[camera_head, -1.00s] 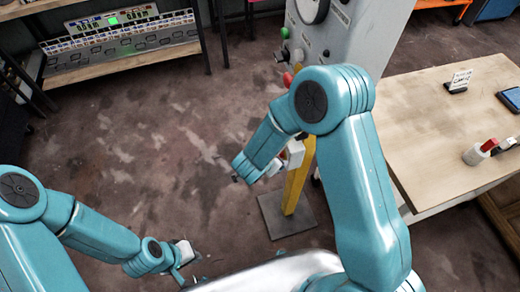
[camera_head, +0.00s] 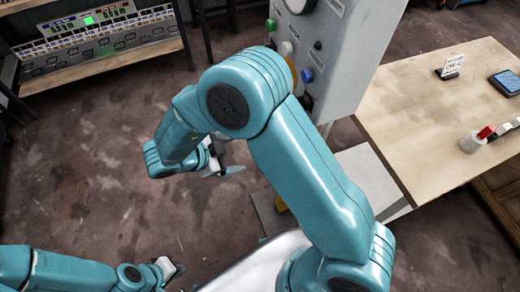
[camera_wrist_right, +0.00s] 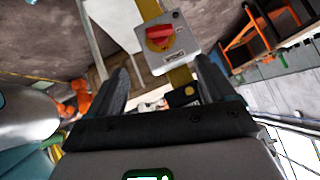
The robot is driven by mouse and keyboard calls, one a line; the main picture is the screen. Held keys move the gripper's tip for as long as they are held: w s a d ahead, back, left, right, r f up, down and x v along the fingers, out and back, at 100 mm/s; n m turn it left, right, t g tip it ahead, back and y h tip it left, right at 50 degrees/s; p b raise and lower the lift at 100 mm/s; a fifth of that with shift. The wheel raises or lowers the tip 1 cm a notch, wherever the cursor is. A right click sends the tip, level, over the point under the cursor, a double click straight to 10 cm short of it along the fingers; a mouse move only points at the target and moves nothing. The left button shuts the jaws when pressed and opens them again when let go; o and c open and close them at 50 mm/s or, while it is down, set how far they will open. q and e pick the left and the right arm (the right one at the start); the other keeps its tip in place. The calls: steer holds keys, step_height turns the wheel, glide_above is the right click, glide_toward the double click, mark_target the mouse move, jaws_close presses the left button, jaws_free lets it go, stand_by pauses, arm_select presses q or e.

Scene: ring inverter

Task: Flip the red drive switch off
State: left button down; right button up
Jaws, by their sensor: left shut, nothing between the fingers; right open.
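A red rotary switch (camera_wrist_right: 159,36) on a round yellow plate sits on a small grey box on a yellow post in the right wrist view. Its label is too small to read. It lies beyond my right gripper (camera_wrist_right: 163,78), between the open fingers in the picture and apart from them. In the head view my right gripper (camera_head: 223,170) hangs left of the yellow post, and my arm hides the switch. My left gripper (camera_head: 172,268) is shut and empty, low over the floor at the bottom left.
A grey control cabinet (camera_head: 342,55) with green, white and blue buttons stands behind my right arm. A wooden table (camera_head: 425,115) with a sign, a tablet and a red-and-white item is at right. A shelf with a lit panel (camera_head: 100,40) is at the back left. The floor between is clear.

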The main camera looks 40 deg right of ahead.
steer(key=x, duration=1.5)
steer(key=shift+a, duration=0.1)
